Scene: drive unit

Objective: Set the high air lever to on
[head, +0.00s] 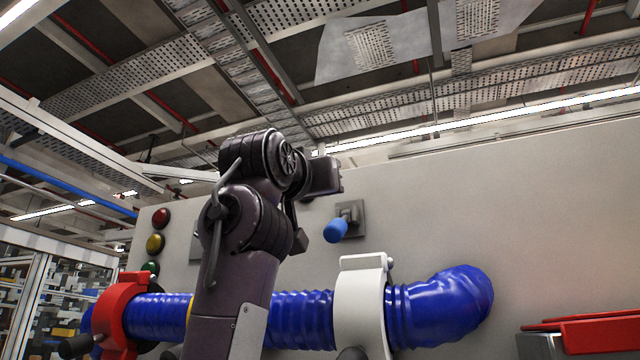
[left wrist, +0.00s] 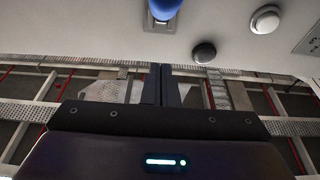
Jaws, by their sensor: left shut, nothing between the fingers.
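The lever has a blue handle (head: 337,230) on a square grey metal mount (head: 350,215) on the light panel (head: 520,200). In the head view the handle points down and to the left, toward me. In the left wrist view the blue handle (left wrist: 165,8) shows at the top edge, partly cut off, with its mount beside it. My left gripper (left wrist: 161,68) is shut and empty, its fingers apart from the handle in the picture. In the head view my left arm rises past the panel and its fingers cannot be made out. My right gripper is not in view.
A blue corrugated hose (head: 440,305) runs below the lever, held by a red clamp (head: 122,315) and a white clamp (head: 360,300). Red, yellow and green lamps (head: 156,243) sit at left. A red part (head: 600,332) is at lower right. The panel right of the lever is clear.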

